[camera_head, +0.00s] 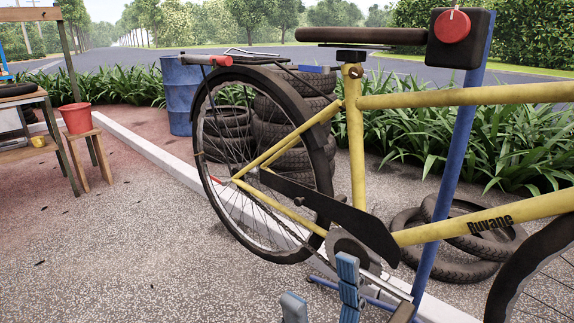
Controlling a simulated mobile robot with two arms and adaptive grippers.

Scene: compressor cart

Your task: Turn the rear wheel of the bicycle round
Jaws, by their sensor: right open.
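A yellow bicycle (357,150) is held up on a blue repair stand (455,150). Its rear wheel (264,250) is in the middle of the view, with a black tyre, thin spokes and a dark mudguard over the top. A black chain guard (330,206) and the crank are to the right of the wheel's hub. My right gripper (320,282) shows at the bottom edge, its two blue-grey fingers apart and empty. In the picture it is below the wheel and crank; how far it is from them in depth I cannot tell. My left gripper is not in view.
A red bucket (76,119) stands on a wooden stool (91,160) beside a workbench at the left. A blue barrel (182,90) and stacked tyres (270,105) are behind the wheel. Loose tyres (468,250) lie at the right.

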